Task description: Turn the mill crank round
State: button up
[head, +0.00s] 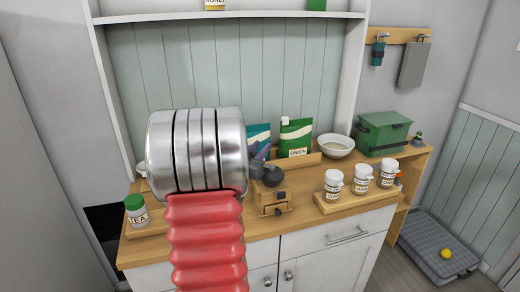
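My silver and red arm fills the picture just left of the mill. A dark grey shape (258,155) sticks out behind the silver part, close to the dome. I cannot tell whether this is my gripper or the mill's crank. The fingers are not clearly visible, so contact with the crank cannot be told.
Behind the mill stand teal and green pouches (296,138) and a white bowl (336,146). To the right are several white jars on a wooden tray (350,204) and a green box (382,134). A green-capped jar (137,211) stands left of my arm.

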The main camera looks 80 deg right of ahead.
grip_shut()
